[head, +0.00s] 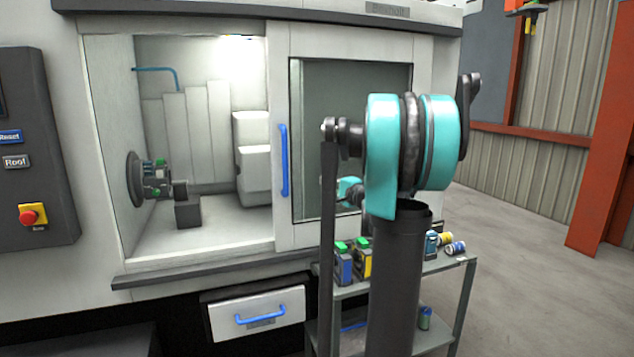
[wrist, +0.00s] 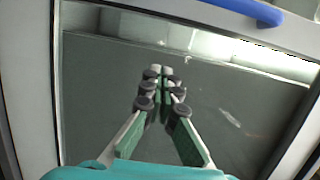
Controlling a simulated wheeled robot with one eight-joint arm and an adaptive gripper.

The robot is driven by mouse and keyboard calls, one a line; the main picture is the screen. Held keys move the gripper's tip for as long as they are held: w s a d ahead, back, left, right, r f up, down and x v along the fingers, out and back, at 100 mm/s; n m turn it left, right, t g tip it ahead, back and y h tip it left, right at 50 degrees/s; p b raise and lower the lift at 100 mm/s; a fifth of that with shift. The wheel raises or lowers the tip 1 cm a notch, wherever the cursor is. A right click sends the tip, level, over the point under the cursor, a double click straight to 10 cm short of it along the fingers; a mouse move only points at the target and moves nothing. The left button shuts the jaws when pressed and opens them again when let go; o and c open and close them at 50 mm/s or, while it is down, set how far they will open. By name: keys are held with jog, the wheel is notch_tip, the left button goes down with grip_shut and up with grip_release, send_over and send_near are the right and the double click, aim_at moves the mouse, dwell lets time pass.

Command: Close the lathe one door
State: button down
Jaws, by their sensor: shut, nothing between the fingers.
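The lathe door (head: 283,80) is a white sliding panel with a dark window and stands open at the right of the opening. Its vertical blue handle (head: 284,160) is on the door's left edge. In the wrist view the handle (wrist: 250,10) crosses the top right corner. My gripper (wrist: 162,72) is shut and empty in front of the dark window, apart from the handle. In the head view my arm hides most of the gripper. The lit lathe interior shows a chuck (head: 134,178) at left.
A control panel (head: 35,120) with a red stop button is at far left. A drawer (head: 255,318) with a blue handle is below the opening. A grey cart (head: 455,268) carrying several coloured items stands below and behind my arm. Open floor lies at right.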

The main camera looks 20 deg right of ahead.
aim_at(295, 174)
jog(key=x, duration=1)
jog(key=shift+a+f, duration=0.1)
jog(key=shift+a, duration=0.15)
jog(key=a, duration=0.3)
jog(key=shift+s, duration=0.25)
jog(key=shift+a, duration=0.3)
jog(key=s+a, duration=0.2)
jog(key=a, duration=2.5)
jog(key=s+a, duration=0.2)
jog(key=a, duration=2.5)
jog(key=shift+s+a, duration=0.15)
jog(key=shift+a, duration=0.1)
